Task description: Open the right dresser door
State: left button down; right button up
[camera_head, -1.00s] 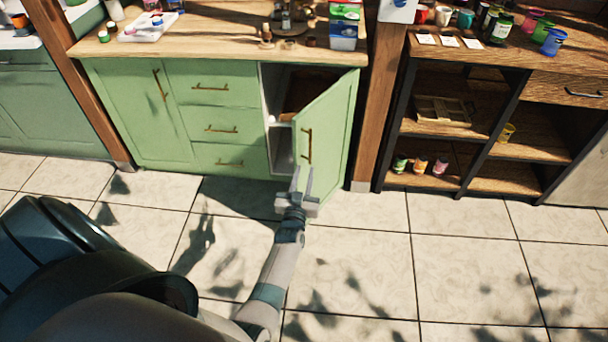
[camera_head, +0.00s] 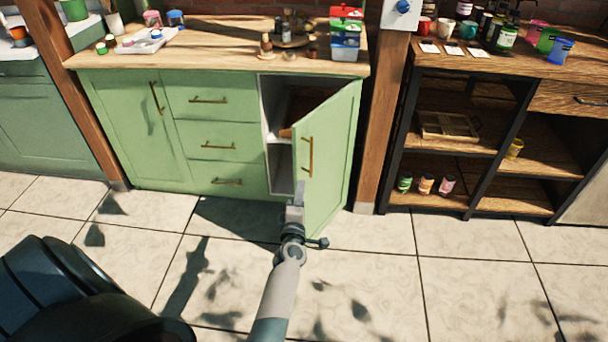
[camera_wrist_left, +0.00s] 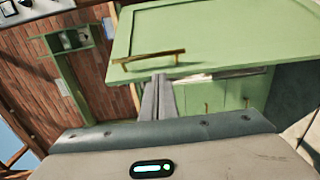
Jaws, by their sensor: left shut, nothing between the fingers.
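The green dresser's right door (camera_head: 330,150) stands partly open, swung out toward me, with its free edge on the left and a brass handle (camera_head: 308,157) along that edge. The open gap shows a pale interior with shelves. My left gripper (camera_head: 298,192) is at the door's lower free edge, below the handle, its fingers closed together. In the left wrist view the door (camera_wrist_left: 220,40) fills the upper right. Its handle (camera_wrist_left: 148,58) lies just beyond the closed fingertips (camera_wrist_left: 160,80), which hold nothing. Whether the fingers touch the door is unclear. My right gripper is not seen.
The dresser's wooden top (camera_head: 215,55) carries bottles, jars and a paint tray. A wooden post (camera_head: 384,120) stands close right of the door, then a dark open shelf unit (camera_head: 455,150) with jars. The tiled floor (camera_head: 360,275) in front is clear.

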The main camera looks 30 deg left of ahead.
aim_at(304, 168)
pick_arm(q)
jog(key=shift+w, duration=0.1)
dwell(0.3)
